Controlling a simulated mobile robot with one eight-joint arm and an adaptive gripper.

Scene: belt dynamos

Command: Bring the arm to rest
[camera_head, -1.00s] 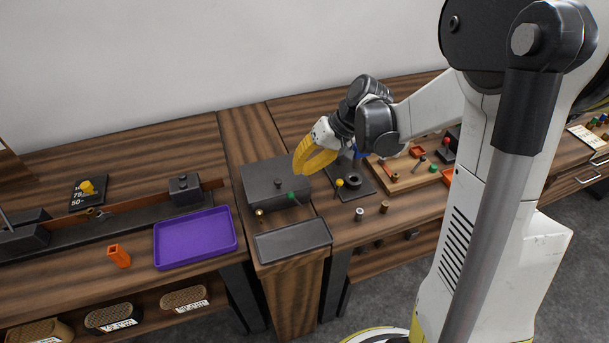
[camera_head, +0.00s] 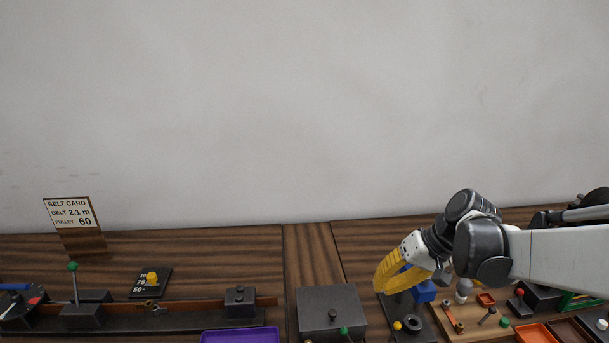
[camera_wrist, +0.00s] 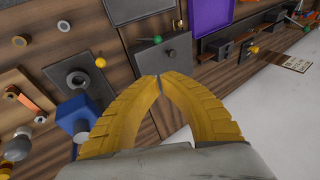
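My gripper (camera_head: 388,284) has yellow ribbed fingers and hangs above the bench, just right of a dark grey box (camera_head: 331,312). In the wrist view the two fingertips (camera_wrist: 159,78) meet or nearly meet, with nothing seen between them. The grey box lies beyond the fingertips there. My white and grey arm reaches in from the right in the head view.
A blue block (camera_head: 425,292) and a wooden board of small parts (camera_head: 470,325) lie below and right of my gripper. A purple tray (camera_head: 240,335), a belt card (camera_head: 72,213) and a green-knobbed lever (camera_head: 74,280) are to the left. The wall behind is bare.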

